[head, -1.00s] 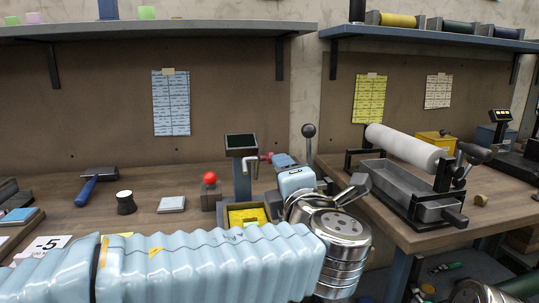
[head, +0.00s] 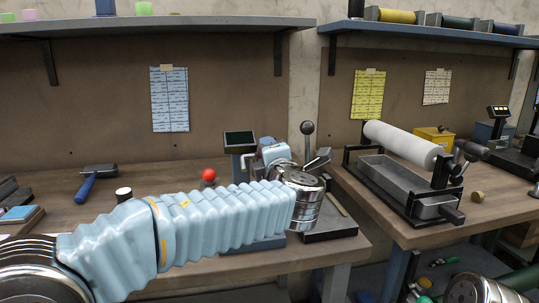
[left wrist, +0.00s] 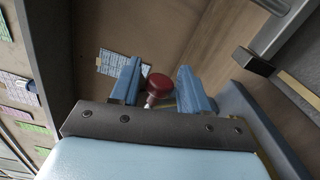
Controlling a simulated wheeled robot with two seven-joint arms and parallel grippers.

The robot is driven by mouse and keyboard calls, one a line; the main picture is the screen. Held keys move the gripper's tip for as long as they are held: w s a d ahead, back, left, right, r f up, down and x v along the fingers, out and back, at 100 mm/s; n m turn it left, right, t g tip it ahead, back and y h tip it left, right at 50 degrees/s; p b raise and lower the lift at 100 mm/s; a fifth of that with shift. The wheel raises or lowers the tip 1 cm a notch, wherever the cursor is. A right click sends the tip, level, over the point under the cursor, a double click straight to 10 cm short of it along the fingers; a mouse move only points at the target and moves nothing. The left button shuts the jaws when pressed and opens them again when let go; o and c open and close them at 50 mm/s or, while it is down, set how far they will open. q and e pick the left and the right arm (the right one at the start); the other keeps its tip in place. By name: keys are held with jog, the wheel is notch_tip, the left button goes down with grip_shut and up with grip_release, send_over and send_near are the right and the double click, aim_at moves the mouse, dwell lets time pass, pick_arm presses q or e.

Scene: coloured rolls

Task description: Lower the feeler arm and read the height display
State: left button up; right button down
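The height display (head: 239,138) is a dark screen on a post at the bench's back; I can make out no digits. Its lower part is hidden by my left arm. A dark red knob (left wrist: 157,84) on a pale stem shows in the left wrist view, between the two blue fingers of my left gripper (left wrist: 160,70). The fingers are apart, with gaps beside the knob. I cannot tell how deep the knob sits between them. In the head view the gripper's pale blue body (head: 276,153) is beside the display, and its fingertips are hidden. My right gripper is out of view.
A red ball knob (head: 208,174) stands just behind my left arm. A blue-handled hammer (head: 88,184) and a dark cup (head: 124,194) are to the left. A black ball-topped post (head: 307,130) stands right of the gripper. A white roller over a tray (head: 384,182) is on the right bench.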

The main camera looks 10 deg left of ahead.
pick_arm(q)
grip_shut()
jog(key=shift+f+b, duration=0.25)
jog(key=shift+b, duration=0.1)
jog(key=t+b, duration=0.1)
jog(key=b, duration=0.1)
jog(key=s+f+t+b, duration=0.1)
jog(key=t+b, duration=0.1)
jog(key=b, duration=0.1)
jog(key=shift+s+d+f+y, duration=0.25)
jog(key=shift+y, duration=0.15)
jog(key=shift+s+d+r+t+b, duration=0.1)
jog(key=shift+s+r+t+b, duration=0.15)
jog(key=shift+t+b, duration=0.3)
jog(key=shift+o, duration=1)
grip_release()
jog(key=shift+w, duration=0.1)
